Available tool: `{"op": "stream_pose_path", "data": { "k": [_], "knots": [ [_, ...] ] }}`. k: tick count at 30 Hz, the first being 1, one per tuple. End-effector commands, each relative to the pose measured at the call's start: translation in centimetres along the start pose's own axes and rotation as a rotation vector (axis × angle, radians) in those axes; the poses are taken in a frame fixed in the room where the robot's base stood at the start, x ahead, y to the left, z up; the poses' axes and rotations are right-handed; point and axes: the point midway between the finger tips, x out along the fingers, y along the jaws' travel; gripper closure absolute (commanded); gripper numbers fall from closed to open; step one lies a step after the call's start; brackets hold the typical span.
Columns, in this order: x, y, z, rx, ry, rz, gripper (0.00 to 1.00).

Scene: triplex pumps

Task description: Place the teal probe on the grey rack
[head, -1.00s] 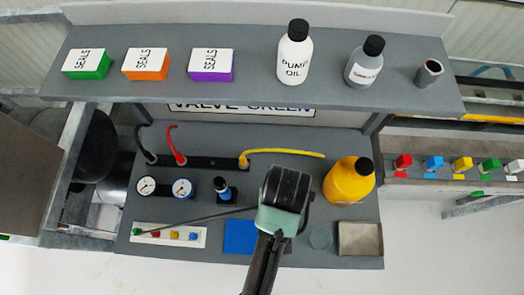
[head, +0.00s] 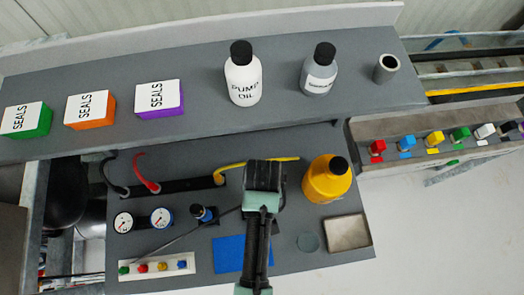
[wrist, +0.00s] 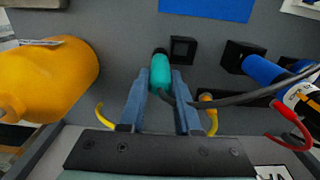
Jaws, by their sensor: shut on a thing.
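The teal probe (wrist: 160,75) is between the two blue-grey fingers of my gripper (wrist: 162,80) in the wrist view. The gripper is shut on it. A dark cable leaves the probe and runs to the right; in the head view it runs left across the bench. My gripper (head: 264,175) is over the middle of the bench in the head view, left of the yellow bottle, and hides the probe there. A small black square holder (wrist: 183,50), seemingly empty, is beside the probe's tip. A grey ledge (head: 365,168) at the right bears several coloured blocks; I cannot tell whether it is the grey rack.
A yellow bottle (head: 327,182) stands close right of my gripper. Hoses, two gauges (head: 160,218) and a blue cylinder (head: 200,212) are to the left. A blue mat (head: 228,254) and metal tray (head: 348,234) lie in front. A grey shelf (head: 205,110) with boxes and bottles overhangs behind.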

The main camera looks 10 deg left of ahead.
Motion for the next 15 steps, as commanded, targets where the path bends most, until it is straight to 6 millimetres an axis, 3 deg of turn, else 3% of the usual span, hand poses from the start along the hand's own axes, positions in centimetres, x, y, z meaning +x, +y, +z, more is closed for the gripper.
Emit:
{"op": "stream_pose_path", "data": {
  "k": [6, 15],
  "knots": [
    [2.8, 0.0, 0.0, 0.0, -0.001, 0.0, 1.0],
    [3.0, 0.0, 0.0, 0.0, 0.001, 0.0, 1.0]
  ]
}}
